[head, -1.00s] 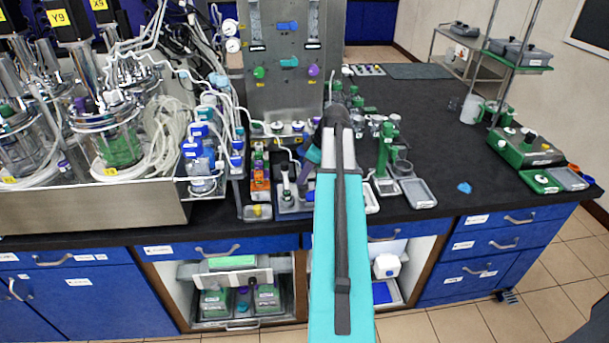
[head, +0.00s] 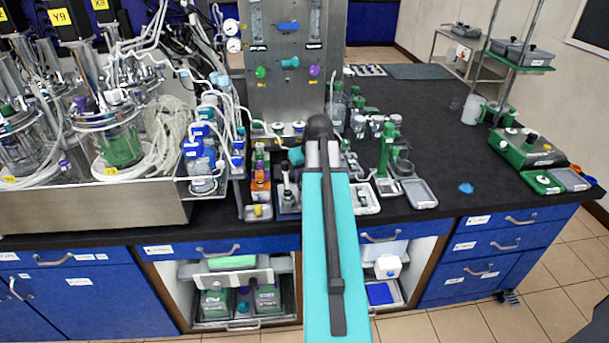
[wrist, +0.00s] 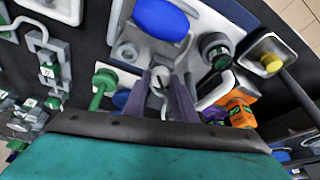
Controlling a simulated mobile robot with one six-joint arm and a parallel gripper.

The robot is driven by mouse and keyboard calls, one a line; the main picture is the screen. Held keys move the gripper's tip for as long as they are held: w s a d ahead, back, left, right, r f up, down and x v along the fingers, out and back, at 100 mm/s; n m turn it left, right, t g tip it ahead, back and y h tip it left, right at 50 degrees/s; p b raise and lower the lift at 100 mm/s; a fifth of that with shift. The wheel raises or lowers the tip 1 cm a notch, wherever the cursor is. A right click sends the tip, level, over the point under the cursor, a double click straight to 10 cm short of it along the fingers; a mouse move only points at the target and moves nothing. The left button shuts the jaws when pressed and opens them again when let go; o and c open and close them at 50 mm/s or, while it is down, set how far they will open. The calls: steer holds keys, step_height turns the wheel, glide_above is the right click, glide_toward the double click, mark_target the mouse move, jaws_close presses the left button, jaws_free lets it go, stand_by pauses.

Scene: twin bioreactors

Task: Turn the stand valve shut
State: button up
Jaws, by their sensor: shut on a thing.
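In the wrist view, my gripper (wrist: 162,98) has its two purple-grey fingers closed on either side of a small pale grey rounded piece, which I take to be the handle of the stand valve (wrist: 160,77). The piece sits between the fingertips above a grey stand plate. Its turn angle cannot be read, as the fingers cover its sides. In the head view, my own arm hides the fingertips and the valve.
In the wrist view, a blue oval part (wrist: 160,18), a dark green-marked cap (wrist: 215,48), a yellow knob (wrist: 270,64) and an orange block (wrist: 240,110) crowd around the gripper. In the head view, a green stand (head: 388,155) is right of my arm; the right bench is mostly clear.

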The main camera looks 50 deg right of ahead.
steer(key=m+h, duration=0.1)
steer(key=m, duration=0.2)
steer(key=shift+w+a+m+g, duration=0.1)
steer(key=shift+a+m+g, duration=0.05)
steer(key=shift+m+g, duration=0.2)
steer(key=shift+w+m+g+h+p, duration=0.1)
steer(key=shift+m+g+h+p, duration=0.35)
steer(key=shift+m, duration=1.5)
steer(key=shift+m+g, duration=0.3)
steer(key=shift+a, duration=0.1)
